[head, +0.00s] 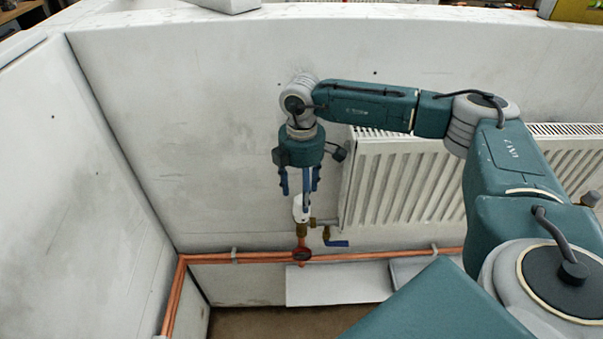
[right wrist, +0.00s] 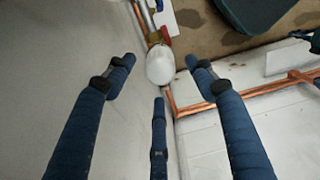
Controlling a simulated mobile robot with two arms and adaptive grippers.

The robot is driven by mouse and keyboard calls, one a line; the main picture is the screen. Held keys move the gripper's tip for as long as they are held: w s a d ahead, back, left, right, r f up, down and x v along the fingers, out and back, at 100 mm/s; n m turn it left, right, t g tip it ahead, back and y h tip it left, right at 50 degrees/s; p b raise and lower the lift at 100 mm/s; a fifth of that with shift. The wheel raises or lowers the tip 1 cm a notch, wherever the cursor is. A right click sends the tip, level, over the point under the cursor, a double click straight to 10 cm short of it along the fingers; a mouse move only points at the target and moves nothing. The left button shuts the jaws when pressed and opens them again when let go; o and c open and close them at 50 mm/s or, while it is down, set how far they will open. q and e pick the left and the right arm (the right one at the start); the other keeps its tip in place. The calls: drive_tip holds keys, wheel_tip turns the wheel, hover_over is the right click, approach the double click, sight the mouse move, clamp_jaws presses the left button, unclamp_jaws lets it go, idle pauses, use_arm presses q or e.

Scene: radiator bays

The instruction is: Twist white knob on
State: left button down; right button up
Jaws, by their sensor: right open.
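The white knob (head: 300,208) sits upright on a brass valve (head: 302,229) at the lower left corner of the radiator. My right gripper (head: 301,188) points down from above, its blue fingers spread around the top of the knob. In the right wrist view the rounded white knob (right wrist: 160,64) shows between the open fingertips, with a visible gap to the two outer fingers. The third finger lies below it in that picture. I cannot tell whether any finger touches the knob. My left gripper cannot be made out.
The white radiator (head: 400,185) hangs right of the valve. A blue lever (head: 337,243) sits low beside it. Copper pipes (head: 380,254) run along the wall's foot. A side wall (head: 75,190) stands at left. White panels (head: 338,283) lie below the pipes.

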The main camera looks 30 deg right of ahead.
wheel_tip(320, 180, down, 2)
drive_tip(key=shift+f, duration=0.6)
drive_tip(key=c, duration=1.3)
drive_tip(key=shift+s+f, duration=0.1)
drive_tip(key=shift+f, duration=0.05)
